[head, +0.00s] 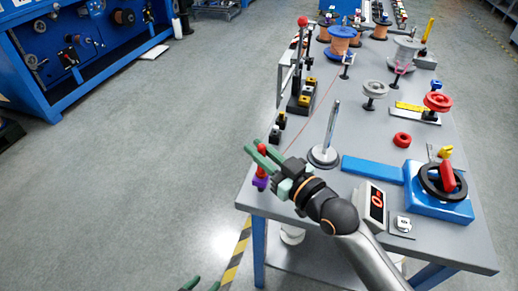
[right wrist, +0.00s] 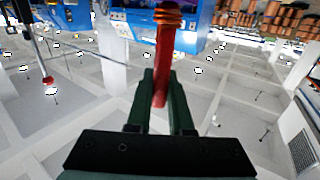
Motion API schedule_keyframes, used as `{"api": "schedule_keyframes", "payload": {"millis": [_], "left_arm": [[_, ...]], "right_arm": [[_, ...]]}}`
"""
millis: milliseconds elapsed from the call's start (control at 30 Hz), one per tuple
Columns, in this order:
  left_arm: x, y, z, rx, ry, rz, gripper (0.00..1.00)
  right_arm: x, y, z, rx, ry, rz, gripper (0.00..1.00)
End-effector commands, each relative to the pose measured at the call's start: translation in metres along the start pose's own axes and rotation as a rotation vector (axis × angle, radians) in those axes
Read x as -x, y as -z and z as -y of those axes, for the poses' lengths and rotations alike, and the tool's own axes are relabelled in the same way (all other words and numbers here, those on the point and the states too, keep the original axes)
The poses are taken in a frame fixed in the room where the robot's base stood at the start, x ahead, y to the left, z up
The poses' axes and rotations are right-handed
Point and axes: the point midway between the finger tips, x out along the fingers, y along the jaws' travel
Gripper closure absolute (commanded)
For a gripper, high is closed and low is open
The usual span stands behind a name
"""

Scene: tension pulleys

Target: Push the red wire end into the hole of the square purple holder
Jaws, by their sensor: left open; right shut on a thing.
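My right gripper (head: 260,156) is at the near left corner of the table, its green fingers shut on the red wire end (head: 262,172). In the right wrist view the red wire end (right wrist: 163,62) stands between the dark green fingers (right wrist: 160,95). The square purple holder (head: 260,183) is at the table's left edge, directly below the red wire end in the head view. The holder's hole is hidden, and I cannot tell whether the end is in it or just above it. Green fingertips of my left gripper (head: 203,285) show at the bottom edge, apart and empty, off the table.
A metal post on a round base (head: 323,155) stands right of my right gripper. A blue scale (head: 437,200) with a black and red wheel is at the near right. Black and yellow blocks (head: 302,97) stand along the table's left edge. Spools (head: 341,40) stand farther back.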

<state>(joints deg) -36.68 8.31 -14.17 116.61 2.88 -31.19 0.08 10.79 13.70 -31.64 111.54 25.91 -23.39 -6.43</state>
Motion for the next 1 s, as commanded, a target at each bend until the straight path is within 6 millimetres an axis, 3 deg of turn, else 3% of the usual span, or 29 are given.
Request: {"api": "schedule_keyframes", "payload": {"millis": [33, 333, 800, 1000], "left_arm": [[0.0, -0.0001, 0.0, 0.0, 0.0, 0.0, 0.45], [0.0, -0.0002, -0.0001, 0.0, 0.0, 0.0, 0.45], [0.0, -0.0005, -0.0002, 0.001, 0.0, 0.001, 0.45], [0.0, -0.0006, -0.0002, 0.001, 0.0, 0.001, 0.45]], "right_arm": [[0.0, 0.0003, -0.0001, 0.0, 0.0, -0.001, 0.79], [0.0, 0.0004, -0.0001, 0.0, 0.0, -0.001, 0.46], [0.0, 0.0003, -0.0001, 0.0, 0.0, 0.0, 0.46], [0.0, 0.0003, -0.0001, 0.0, 0.0, -0.001, 0.25]]}}
